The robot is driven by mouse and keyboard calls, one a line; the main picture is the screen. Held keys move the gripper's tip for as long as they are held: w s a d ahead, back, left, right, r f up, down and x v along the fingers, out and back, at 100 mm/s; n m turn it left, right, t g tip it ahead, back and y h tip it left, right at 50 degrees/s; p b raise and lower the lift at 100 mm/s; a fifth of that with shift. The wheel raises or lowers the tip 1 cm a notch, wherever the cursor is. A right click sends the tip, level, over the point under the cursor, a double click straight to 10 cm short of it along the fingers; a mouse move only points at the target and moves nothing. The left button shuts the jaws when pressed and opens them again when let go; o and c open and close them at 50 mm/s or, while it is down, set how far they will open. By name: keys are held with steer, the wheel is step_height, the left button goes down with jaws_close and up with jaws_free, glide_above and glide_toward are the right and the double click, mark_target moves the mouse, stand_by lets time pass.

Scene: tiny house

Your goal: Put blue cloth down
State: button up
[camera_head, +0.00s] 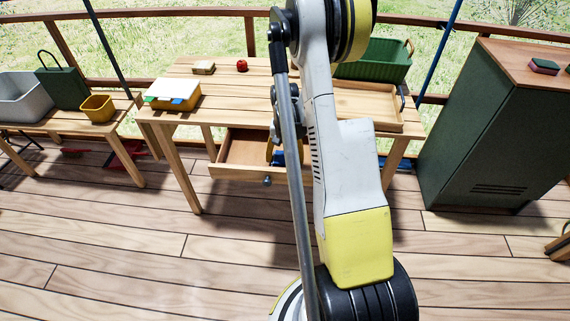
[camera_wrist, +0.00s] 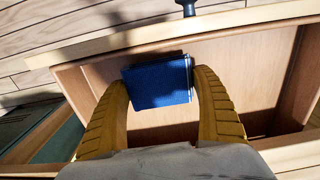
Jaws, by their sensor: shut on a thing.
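The blue cloth (camera_wrist: 158,84) is a folded dark blue square in the wrist view. My gripper (camera_wrist: 161,76) is shut on it, with one yellow finger at its left edge and one at its right. The cloth is over or inside the open wooden drawer (camera_wrist: 222,50); I cannot tell whether it touches the drawer floor. In the head view, the drawer (camera_head: 238,171) is pulled out from under the wooden table (camera_head: 222,89). My arm hides most of my gripper and the cloth there.
A white and yellow box (camera_head: 172,96), a red apple (camera_head: 242,66) and a wooden tray (camera_head: 368,121) are on the table. A green basket (camera_head: 372,66) is behind. A green cabinet (camera_head: 478,130) stands right, a low bench (camera_head: 62,124) left. The floor in front is clear.

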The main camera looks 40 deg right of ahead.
steer(key=shift+f, duration=0.9)
steer(key=shift+r, duration=0.1)
